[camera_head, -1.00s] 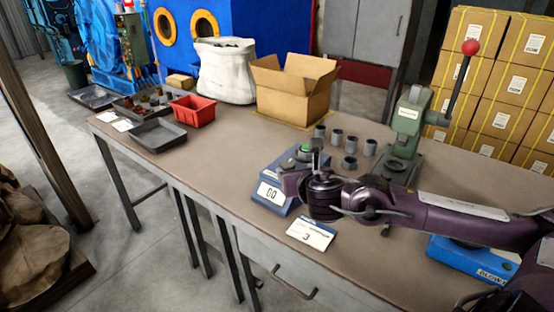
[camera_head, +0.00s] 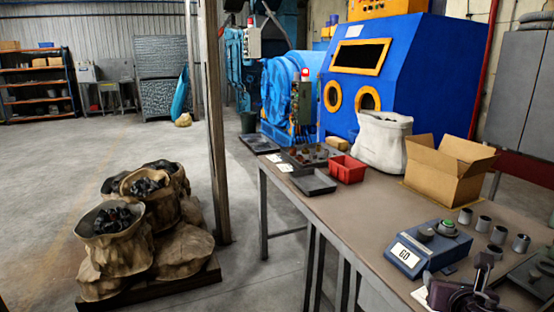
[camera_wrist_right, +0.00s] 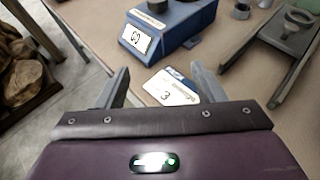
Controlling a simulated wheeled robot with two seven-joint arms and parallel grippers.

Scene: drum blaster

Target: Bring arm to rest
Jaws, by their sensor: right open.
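My right gripper (camera_head: 482,272) is at the lower right of the head view, just in front of the blue gauge device (camera_head: 428,247). In the right wrist view its two fingers (camera_wrist_right: 160,84) stand wide apart with nothing between them. A white card marked 3 (camera_wrist_right: 172,87) lies on the table beyond the fingers. The blue device also shows in the wrist view (camera_wrist_right: 172,38), its display reading GO. My left gripper is not in view.
Several grey cylinders (camera_head: 498,236) stand on the workbench (camera_head: 355,215) right of the device. An open carton (camera_head: 445,180), a white sack (camera_head: 380,145), a red bin (camera_head: 347,170) and dark trays (camera_head: 312,182) stand farther back. Sacks (camera_head: 150,215) on a pallet stand on the floor at left.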

